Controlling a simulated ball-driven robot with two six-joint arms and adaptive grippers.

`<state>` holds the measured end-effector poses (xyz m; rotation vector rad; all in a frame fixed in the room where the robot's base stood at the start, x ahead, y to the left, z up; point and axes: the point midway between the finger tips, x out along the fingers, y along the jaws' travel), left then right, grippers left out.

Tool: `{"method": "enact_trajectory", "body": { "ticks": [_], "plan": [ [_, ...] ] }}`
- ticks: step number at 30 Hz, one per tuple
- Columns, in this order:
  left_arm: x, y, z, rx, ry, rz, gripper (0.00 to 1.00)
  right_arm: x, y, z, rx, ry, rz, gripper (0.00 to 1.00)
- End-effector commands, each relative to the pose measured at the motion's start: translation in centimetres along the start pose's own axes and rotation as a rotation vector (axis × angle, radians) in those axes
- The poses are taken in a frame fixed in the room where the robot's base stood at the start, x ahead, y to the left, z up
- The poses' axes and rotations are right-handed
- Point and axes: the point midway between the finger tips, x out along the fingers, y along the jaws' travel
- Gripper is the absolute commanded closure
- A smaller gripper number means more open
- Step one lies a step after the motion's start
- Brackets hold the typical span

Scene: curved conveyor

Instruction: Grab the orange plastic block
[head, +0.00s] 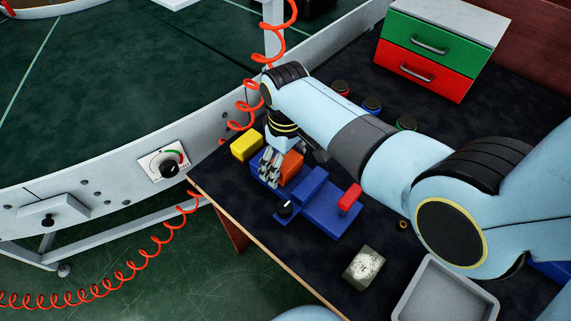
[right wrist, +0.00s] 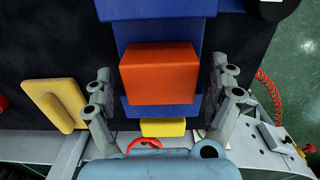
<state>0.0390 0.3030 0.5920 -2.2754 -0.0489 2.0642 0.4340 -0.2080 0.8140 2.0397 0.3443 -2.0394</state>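The orange plastic block (head: 292,167) sits at the left part of a blue fixture (head: 330,208) on the dark table. My right gripper (head: 269,170) is reaching down at it from above in the head view. In the right wrist view the orange block (right wrist: 160,72) lies between the two spread fingers, with a visible gap on each side. The gripper is open and holds nothing. In the head view the fingers partly cover the block. My left gripper is not in view.
A yellow block (head: 246,146) stands close left of the gripper. The fixture bears a red handle (head: 350,197) and a black knob (head: 284,209). A grey tray (head: 440,300), a mottled block (head: 364,268) and a drawer box (head: 437,45) stand around. The conveyor (head: 110,180) is at left.

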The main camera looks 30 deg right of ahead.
Motion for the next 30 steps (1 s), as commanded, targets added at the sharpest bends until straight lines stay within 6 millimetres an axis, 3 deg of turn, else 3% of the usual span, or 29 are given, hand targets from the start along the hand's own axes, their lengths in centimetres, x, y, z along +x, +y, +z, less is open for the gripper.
{"method": "enact_trajectory", "body": {
  "ticks": [2, 12, 23, 30],
  "plan": [
    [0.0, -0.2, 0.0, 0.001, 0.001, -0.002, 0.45, 0.0, 0.0, 0.0, 0.0, 0.0, 0.0, 0.24],
    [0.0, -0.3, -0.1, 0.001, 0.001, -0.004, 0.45, 0.0, 0.0, 0.0, 0.0, 0.0, 0.0, 0.69],
    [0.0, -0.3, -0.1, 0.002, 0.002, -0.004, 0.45, -0.1, 0.0, 0.0, 0.0, 0.001, 0.0, 0.69],
    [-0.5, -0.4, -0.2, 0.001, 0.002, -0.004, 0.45, -2.4, 0.0, -0.1, 0.0, 0.003, 0.0, 0.69]
  ]
}}
